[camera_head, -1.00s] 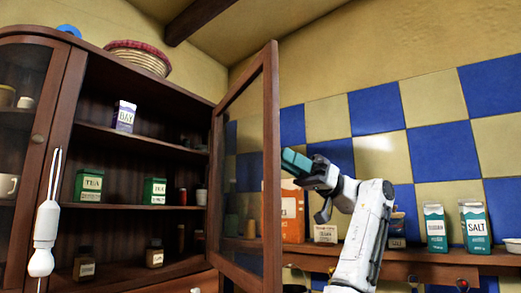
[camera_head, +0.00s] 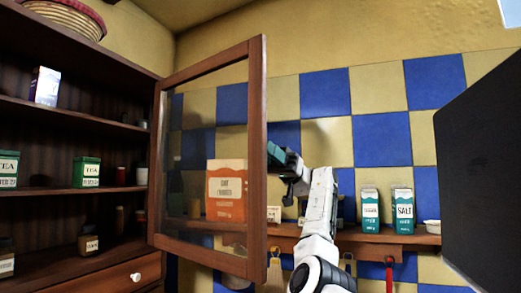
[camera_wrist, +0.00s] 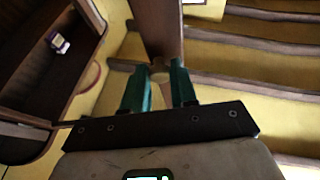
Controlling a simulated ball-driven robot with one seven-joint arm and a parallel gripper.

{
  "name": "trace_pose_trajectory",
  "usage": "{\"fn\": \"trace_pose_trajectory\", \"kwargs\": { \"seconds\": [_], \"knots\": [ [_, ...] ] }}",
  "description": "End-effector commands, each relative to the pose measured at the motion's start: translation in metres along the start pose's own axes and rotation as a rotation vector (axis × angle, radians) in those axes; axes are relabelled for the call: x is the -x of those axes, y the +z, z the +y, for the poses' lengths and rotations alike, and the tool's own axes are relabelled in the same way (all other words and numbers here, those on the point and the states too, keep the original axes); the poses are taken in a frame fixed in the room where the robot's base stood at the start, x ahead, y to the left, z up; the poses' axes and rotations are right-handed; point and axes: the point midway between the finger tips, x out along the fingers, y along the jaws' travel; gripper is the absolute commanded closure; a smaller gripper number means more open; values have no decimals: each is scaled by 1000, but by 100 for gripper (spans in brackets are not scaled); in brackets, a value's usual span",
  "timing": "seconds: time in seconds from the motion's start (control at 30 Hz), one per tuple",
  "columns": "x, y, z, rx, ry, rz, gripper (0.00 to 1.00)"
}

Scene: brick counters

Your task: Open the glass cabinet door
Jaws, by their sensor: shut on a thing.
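The glass cabinet door (camera_head: 258,150) has a brown wooden frame and a clear pane. It stands swung well out from the dark wooden cabinet (camera_head: 75,118), whose shelves are exposed. My gripper (camera_head: 274,158) is at the outer edge of the door frame, on its far side, with the teal fingertips partly hidden by the frame. In the wrist view, my gripper (camera_wrist: 158,78) has its two teal fingers on either side of a small round knob (camera_wrist: 159,73) on the door frame (camera_wrist: 157,28), closed on it.
Green tea boxes (camera_head: 87,172) and jars stand on the cabinet shelves. A counter shelf (camera_head: 400,237) behind holds a salt carton (camera_head: 403,208) and an orange box (camera_head: 227,190) seen through the glass. A dark flat panel (camera_head: 485,165) fills the right side.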

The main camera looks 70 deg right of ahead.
Motion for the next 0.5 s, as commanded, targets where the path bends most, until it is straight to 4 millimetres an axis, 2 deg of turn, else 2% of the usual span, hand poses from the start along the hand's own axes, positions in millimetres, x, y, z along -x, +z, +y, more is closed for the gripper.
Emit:
{"fn": "trace_pose_trajectory", "kwargs": {
  "seconds": [0.33,0.37,0.5],
  "knots": [
    [-1,-1,0,1,-1,0,100],
    [-1,-1,0,1,-1,0,70],
    [-1,-1,0,0,0,0,57]
  ]
}}
